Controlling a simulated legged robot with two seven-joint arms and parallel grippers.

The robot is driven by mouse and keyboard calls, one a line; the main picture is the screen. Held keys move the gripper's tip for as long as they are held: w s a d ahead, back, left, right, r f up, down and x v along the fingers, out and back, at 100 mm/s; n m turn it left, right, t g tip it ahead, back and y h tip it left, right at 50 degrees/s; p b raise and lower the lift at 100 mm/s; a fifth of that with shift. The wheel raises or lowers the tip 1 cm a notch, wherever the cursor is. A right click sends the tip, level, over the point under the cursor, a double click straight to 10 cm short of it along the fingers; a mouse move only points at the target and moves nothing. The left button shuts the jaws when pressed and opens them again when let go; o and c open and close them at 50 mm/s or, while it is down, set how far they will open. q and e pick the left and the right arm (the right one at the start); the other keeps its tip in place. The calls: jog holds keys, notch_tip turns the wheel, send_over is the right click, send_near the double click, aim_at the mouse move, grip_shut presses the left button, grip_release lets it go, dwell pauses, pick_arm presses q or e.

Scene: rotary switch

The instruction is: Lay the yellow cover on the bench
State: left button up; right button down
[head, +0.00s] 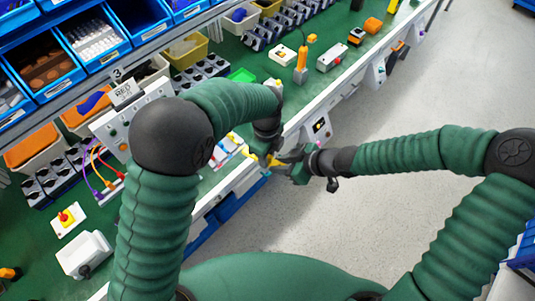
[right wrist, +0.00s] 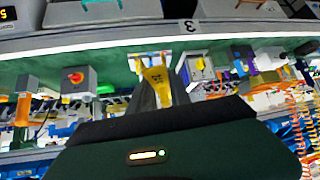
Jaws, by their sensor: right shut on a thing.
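The yellow cover (right wrist: 156,78) sits between the fingers of my right gripper (right wrist: 160,92) in the right wrist view, and the fingers are shut on it. In the head view the right gripper (head: 285,161) is at the bench's front edge, with a small yellow piece of the cover (head: 272,160) showing at its tip. My left gripper (head: 264,150) points down right beside it; its fingers are small and partly hidden, so I cannot tell whether they are open or whether they touch the cover.
The green bench (head: 215,178) runs diagonally, with a white front edge. A grey box with a red knob (right wrist: 77,79) shows in the wrist view. A red-and-yellow button box (head: 67,219) and a white switch box (head: 85,254) stand at the near left. Blue bins (head: 43,60) line the back.

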pick_arm(q)
jog(key=shift+w+d+r, duration=0.1)
jog(key=shift+w, duration=0.05)
grip_shut()
pick_arm(e)
jog(key=shift+s+a, duration=0.1)
jog(key=shift+s, duration=0.05)
jog(key=c, duration=1.2)
grip_release()
jog(key=shift+o, duration=0.4)
